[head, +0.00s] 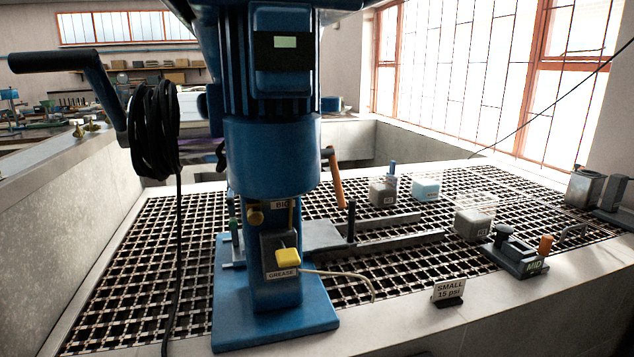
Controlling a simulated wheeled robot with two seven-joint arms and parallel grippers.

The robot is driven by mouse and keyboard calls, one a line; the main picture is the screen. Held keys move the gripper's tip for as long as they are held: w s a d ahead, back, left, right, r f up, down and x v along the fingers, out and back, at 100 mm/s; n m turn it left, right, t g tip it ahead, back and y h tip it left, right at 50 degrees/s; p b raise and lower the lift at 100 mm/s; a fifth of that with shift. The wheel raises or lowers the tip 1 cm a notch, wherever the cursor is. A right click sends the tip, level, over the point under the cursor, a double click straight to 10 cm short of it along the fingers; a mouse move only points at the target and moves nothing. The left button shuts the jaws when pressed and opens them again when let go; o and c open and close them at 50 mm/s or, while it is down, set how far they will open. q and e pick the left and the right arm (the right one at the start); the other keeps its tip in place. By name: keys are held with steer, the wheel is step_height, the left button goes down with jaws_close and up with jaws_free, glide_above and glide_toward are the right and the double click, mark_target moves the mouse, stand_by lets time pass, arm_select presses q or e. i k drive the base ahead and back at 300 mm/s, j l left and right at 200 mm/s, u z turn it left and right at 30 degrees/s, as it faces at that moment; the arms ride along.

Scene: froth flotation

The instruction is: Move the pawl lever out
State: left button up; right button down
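A blue flotation machine (271,150) stands upright on a blue base plate (240,335) in the middle of the head view. No part is labelled as the pawl lever, and I cannot tell which handle it is. An orange-handled lever (336,182) tilts behind the right side of the column. A black upright handle (351,222) stands lower on the right, by a grey forked bracket (385,240). A yellow knob (288,257) sits on the column front above a "GREASE" label (282,274). Neither gripper is in view.
A black crank handle (50,62) with a hanging coil of black cable (155,130) juts out at left. Tubs (475,222) of material stand on the grating (400,275).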

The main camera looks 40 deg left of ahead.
mark_target(328, 153)
steer(key=i+u, duration=0.25)
steer(key=u, duration=0.15)
steer(key=i+l+u, duration=0.1)
steer(key=u, duration=0.35)
steer(key=i+l+u, duration=0.25)
steer(key=u, duration=0.15)
steer(key=i+l+u, duration=0.25)
steer(key=u, duration=0.2)
